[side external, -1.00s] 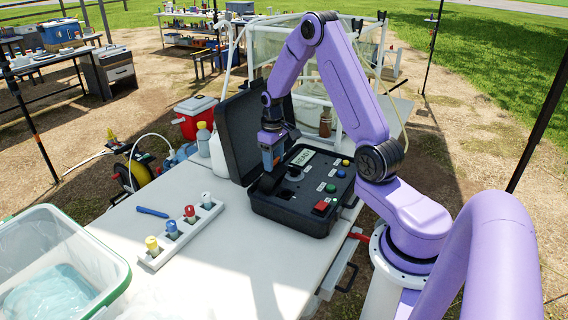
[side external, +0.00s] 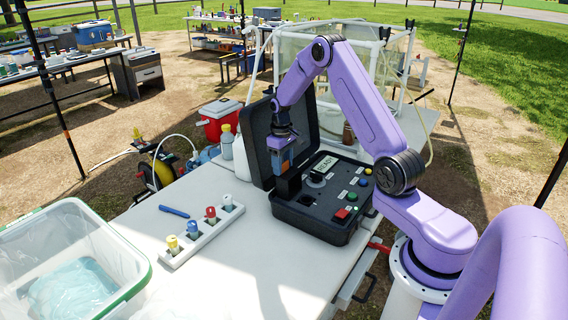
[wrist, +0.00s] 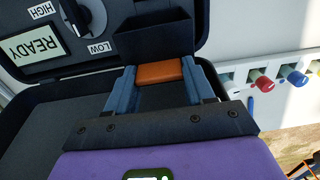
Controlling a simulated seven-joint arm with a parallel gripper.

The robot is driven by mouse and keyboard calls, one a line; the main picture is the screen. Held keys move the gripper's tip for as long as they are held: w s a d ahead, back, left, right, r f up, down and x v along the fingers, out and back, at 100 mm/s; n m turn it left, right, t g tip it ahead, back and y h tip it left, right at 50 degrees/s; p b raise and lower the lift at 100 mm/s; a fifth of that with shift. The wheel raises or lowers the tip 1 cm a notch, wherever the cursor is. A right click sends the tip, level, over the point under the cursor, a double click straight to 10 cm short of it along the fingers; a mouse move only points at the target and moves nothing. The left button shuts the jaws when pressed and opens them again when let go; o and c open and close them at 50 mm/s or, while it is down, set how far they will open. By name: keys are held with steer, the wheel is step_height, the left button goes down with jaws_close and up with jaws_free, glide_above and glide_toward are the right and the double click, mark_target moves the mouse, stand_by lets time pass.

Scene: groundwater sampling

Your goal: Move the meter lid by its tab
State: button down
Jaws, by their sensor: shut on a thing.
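The black meter case (side external: 318,222) stands on the white table with its large hinged lid (side external: 263,150) standing open at the back. My gripper (side external: 283,166) points down over the left part of the case's panel. In the wrist view, the two blue fingers of my gripper (wrist: 160,66) are closed on an orange tab (wrist: 158,75). The tab joins a dark block-like lid (wrist: 166,42), which also shows under my gripper in the side view (side external: 289,187). I cannot tell whether this lid touches the panel.
The panel has a READY display (wrist: 40,42), a dial (wrist: 88,18) and coloured buttons. A white rack (side external: 203,236) with coloured-cap vials and a blue pen (side external: 174,211) lie left of the case. A clear bin (side external: 75,265) stands front left. Bare table lies between rack and case.

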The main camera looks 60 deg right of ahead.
steer(key=shift+w+a+f, duration=0.2)
steer(key=shift+w+a, duration=0.1)
steer(key=shift+w, duration=0.4)
steer(key=shift+c, duration=2)
jaws_free()
steer(key=shift+r, duration=0.15)
step_height(320, 180, up, 18)
steer(key=shift+s+d+f, duration=0.15)
steer(key=shift+s+f, duration=0.05)
steer(key=shift+s, duration=0.15)
